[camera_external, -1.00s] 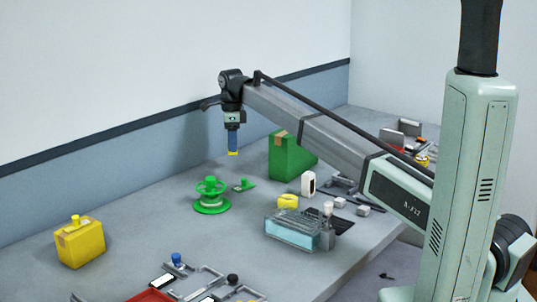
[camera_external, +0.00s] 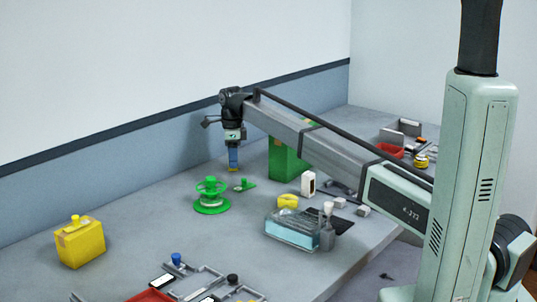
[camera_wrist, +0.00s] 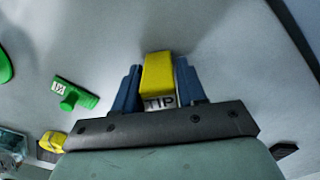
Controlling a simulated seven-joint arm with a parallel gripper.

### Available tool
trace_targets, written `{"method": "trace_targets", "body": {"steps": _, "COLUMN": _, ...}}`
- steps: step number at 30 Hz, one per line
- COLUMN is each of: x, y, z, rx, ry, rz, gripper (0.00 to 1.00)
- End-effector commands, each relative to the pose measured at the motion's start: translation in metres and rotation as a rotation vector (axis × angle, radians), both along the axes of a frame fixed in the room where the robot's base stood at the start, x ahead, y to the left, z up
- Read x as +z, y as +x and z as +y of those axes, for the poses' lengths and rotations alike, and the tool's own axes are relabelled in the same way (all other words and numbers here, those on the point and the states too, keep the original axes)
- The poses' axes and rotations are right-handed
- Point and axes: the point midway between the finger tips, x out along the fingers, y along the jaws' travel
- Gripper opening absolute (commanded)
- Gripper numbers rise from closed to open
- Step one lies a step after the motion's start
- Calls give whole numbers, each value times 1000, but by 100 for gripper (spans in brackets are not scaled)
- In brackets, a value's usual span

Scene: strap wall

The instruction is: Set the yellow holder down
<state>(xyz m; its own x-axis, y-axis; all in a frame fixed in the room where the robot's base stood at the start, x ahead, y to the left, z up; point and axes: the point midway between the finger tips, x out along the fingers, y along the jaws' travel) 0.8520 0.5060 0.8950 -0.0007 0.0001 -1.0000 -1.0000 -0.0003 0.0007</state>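The yellow holder (camera_wrist: 158,72) is a small yellow block between the two blue fingers of my gripper (camera_wrist: 158,86) in the wrist view. Both fingers press against its sides, with a label reading "TIP" at its near end. In the external view my gripper (camera_external: 234,160) points straight down over the back of the table, and only the holder's yellow lower end (camera_external: 233,170) shows below the fingers. It is low over the bare grey surface. I cannot tell whether it touches the table.
A small green piece (camera_external: 244,184) lies close by, also in the wrist view (camera_wrist: 75,95). A green spool (camera_external: 211,197), a green box (camera_external: 288,160), a yellow ring-like object (camera_external: 288,201) and a clear blue-tinted box (camera_external: 292,230) stand around. The table toward the yellow box (camera_external: 80,243) is clear.

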Motion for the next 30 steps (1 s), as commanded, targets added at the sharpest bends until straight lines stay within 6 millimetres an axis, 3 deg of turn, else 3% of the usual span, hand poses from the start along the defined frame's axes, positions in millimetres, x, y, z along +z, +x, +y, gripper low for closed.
{"method": "trace_targets", "body": {"steps": 6, "x": 0, "y": 0, "z": 0, "rx": 0, "ry": 0, "rz": 0, "gripper": 62}}
{"method": "trace_targets", "body": {"steps": 17, "x": 6, "y": 0, "z": 0, "rx": 0, "ry": 0, "rz": -1, "gripper": 62}}
{"method": "trace_targets", "body": {"steps": 30, "x": 81, "y": 1, "z": 1, "rx": 0, "ry": 1, "rz": -2, "gripper": 62}}
